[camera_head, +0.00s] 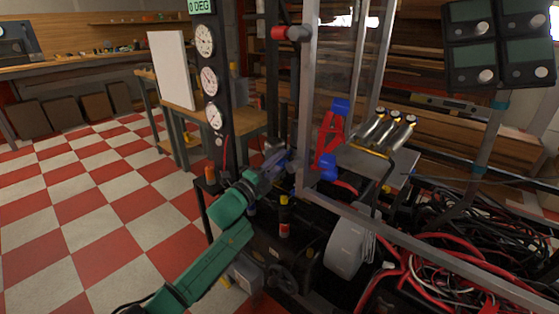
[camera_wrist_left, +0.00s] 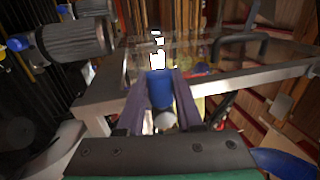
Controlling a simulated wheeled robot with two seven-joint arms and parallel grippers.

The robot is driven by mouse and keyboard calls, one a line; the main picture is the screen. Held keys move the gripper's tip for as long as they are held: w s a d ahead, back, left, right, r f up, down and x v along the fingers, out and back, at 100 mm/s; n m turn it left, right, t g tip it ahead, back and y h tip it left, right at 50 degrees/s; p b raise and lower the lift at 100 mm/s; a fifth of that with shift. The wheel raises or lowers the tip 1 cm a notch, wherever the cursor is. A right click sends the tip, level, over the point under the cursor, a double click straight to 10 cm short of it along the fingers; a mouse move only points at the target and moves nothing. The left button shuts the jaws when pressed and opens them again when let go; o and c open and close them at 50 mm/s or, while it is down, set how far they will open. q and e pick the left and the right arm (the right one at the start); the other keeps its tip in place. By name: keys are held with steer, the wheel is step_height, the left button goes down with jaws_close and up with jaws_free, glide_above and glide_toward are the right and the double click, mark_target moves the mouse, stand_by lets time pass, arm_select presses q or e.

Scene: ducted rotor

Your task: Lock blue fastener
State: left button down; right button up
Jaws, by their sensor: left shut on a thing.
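My left gripper (camera_head: 286,160) reaches in from the left on a green arm, up to the metal frame post. In the left wrist view, its two purple-grey fingers (camera_wrist_left: 161,100) are shut on a blue fastener (camera_wrist_left: 159,85), one finger on each side. A pale round end shows below the blue part, between the fingers. In the head view the held fastener is mostly hidden at the fingertips, and I cannot tell how far it is turned. A red bracket (camera_head: 327,139) with blue ends stands just right of the post. My right gripper is not in view.
The metal frame (camera_head: 310,100) with clear panels stands close to my left gripper. Gauges (camera_head: 209,80) are on a dark post behind it. Red and black cables (camera_head: 465,225) crowd the right. Checkered floor on the left is open.

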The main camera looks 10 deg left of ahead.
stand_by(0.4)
arm_select(q)
steer(key=c, duration=0.6)
jaws_free()
steer(key=shift+f, duration=0.1)
steer(key=shift+s+a, duration=0.15)
steer(key=p+v, duration=0.2)
steer(key=v, duration=1.2)
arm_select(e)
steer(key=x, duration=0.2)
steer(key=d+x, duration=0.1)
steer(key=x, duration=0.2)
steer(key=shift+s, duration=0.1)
arm_select(q)
steer(key=shift+f, duration=0.1)
